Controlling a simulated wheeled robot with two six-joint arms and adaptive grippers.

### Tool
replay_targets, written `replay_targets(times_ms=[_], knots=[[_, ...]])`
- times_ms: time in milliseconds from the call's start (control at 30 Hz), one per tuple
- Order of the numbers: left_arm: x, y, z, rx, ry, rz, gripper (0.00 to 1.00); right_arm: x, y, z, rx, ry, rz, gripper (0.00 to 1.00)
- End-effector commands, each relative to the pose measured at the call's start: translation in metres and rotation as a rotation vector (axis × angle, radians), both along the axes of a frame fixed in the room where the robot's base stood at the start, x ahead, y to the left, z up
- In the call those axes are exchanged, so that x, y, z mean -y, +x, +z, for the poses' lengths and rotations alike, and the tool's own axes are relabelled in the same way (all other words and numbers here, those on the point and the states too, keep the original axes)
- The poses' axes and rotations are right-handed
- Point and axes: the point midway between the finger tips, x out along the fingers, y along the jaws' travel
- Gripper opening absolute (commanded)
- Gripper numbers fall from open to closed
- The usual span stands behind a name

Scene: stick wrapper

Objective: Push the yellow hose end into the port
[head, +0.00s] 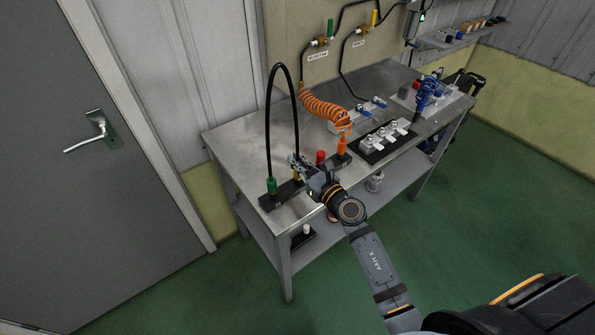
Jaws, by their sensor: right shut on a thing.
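A black hose (294,90) arches over the left end of the metal table. Its green end (272,185) stands upright in a black port block (279,198) near the table's front left corner. The yellow hose end (296,176) is at the other foot of the arch, just over the block's right part. My right gripper (297,163) is shut on the yellow hose end and partly covers it. The port under it is hidden, and I cannot tell whether the end touches it. My left gripper is not in view.
To the right stand a red cap (320,157) and an orange fitting (341,146) with a coiled orange hose (325,110). A black tray (388,142) of metal fittings lies further right. The table's (235,140) back left is bare.

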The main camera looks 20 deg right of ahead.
Motion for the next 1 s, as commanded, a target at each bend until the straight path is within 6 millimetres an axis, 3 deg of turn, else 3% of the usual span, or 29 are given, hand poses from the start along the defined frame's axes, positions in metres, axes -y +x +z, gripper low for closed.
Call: replay_targets(times_ms=[267, 500, 567, 733, 767, 1000], knots=[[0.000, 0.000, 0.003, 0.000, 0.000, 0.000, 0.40, 0.000, 0.000, 0.005, 0.001, -0.001, 0.000, 0.00], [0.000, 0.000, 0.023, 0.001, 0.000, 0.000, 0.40, 0.002, 0.000, 0.041, 0.004, -0.005, 0.000, 0.00], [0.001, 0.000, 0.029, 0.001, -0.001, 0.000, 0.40, 0.014, -0.001, 0.052, 0.004, -0.010, 0.001, 0.00], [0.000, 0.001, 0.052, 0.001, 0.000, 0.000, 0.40, 0.055, -0.004, 0.103, 0.004, -0.017, 0.003, 0.00], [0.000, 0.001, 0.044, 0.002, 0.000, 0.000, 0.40, 0.064, -0.005, 0.097, 0.000, -0.017, 0.002, 0.00], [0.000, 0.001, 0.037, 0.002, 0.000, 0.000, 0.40, 0.114, -0.009, 0.117, 0.000, -0.009, 0.002, 0.00]])
